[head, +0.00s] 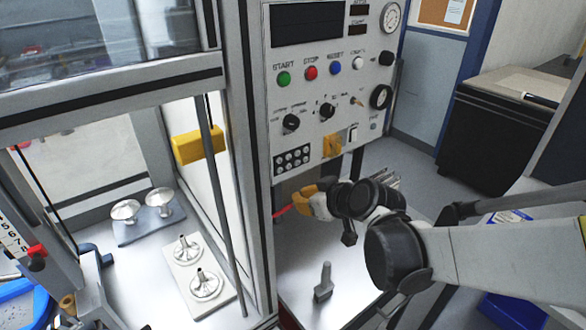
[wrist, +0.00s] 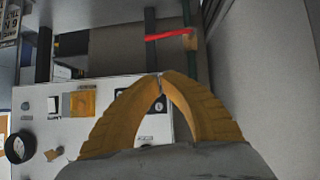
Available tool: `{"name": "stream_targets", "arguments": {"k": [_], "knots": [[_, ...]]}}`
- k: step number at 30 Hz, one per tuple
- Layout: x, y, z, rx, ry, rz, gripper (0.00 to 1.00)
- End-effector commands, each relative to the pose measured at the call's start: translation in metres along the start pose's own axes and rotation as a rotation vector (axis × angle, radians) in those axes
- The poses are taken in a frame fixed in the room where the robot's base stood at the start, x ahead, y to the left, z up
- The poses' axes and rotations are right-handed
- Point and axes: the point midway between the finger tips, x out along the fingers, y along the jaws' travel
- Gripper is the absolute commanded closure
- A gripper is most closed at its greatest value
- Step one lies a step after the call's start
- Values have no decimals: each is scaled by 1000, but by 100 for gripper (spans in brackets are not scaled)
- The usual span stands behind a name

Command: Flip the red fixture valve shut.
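The red valve lever (wrist: 168,36) shows in the wrist view beyond my fingertips. It runs crosswise to a thin green vertical pipe (wrist: 188,62), with a small brass-coloured body (wrist: 190,41) at its right end. In the head view only a short red piece of the lever (head: 284,210) shows, just left of my gripper (head: 303,202). The valve body is hidden there. My gripper's yellow fingers also show in the wrist view (wrist: 160,76). Their tips meet with nothing visible between them. In the wrist view, the tips appear apart from the lever.
The control panel (head: 335,115) stands behind my gripper. A grey frame post (head: 245,150) is left of the lever. A small grey upright part (head: 324,283) stands on the metal surface below. Left, a pale plate (head: 222,300) holds metal parts inside the enclosure.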

Motion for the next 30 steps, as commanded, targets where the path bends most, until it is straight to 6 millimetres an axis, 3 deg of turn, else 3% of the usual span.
{"name": "stream_targets", "arguments": {"k": [13,15,21,30], "knots": [[93,-1,3,-2,0,-1,100],[102,0,11,-1,0,0,100],[116,0,26,0,0,0,100],[119,0,30,0,0,0,100]]}}
